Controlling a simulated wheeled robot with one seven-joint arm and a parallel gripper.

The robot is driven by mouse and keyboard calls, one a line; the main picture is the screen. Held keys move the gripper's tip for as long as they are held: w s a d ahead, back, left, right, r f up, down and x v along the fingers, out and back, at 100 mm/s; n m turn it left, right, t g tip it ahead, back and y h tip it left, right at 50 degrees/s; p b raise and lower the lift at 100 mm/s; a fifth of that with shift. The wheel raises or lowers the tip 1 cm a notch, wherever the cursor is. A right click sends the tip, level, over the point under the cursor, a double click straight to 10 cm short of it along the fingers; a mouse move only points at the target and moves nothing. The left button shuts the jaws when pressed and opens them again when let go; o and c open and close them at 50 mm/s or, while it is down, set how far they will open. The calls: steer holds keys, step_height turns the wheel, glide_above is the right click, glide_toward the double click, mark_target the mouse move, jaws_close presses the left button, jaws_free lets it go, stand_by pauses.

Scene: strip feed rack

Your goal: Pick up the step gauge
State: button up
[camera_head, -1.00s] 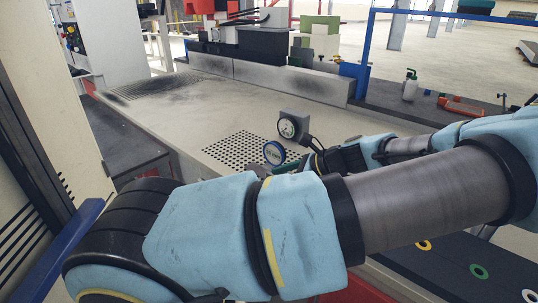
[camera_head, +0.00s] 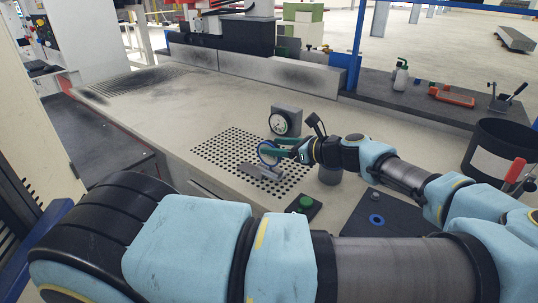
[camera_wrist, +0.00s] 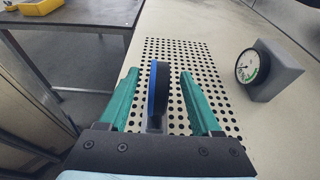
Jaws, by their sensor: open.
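A round, blue-rimmed piece (camera_head: 267,152) on a grey foot (camera_head: 263,169) is at the perforated plate; I take it for the step gauge, though no label is readable. In the wrist view the blue-rimmed piece (camera_wrist: 160,88) is nearly edge-on. My gripper (camera_head: 281,149), with green fingers, reaches it from the right in the head view. In the wrist view my gripper (camera_wrist: 159,76) is open, with one finger on each side of the piece and visible gaps on both sides. The fingers partly hide the piece in the head view.
A grey block with a dial (camera_head: 285,122) stands just behind the piece; it is right of my gripper in the wrist view (camera_wrist: 268,72). A green button box (camera_head: 304,206) and a black bin (camera_head: 497,152) are nearer and right. The bench's left side is clear.

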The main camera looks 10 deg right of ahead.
mark_target(262, 144)
steer(key=shift+p+x, duration=0.9)
steer(key=shift+x, duration=1.8)
steer(key=shift+c, duration=0.2)
jaws_close()
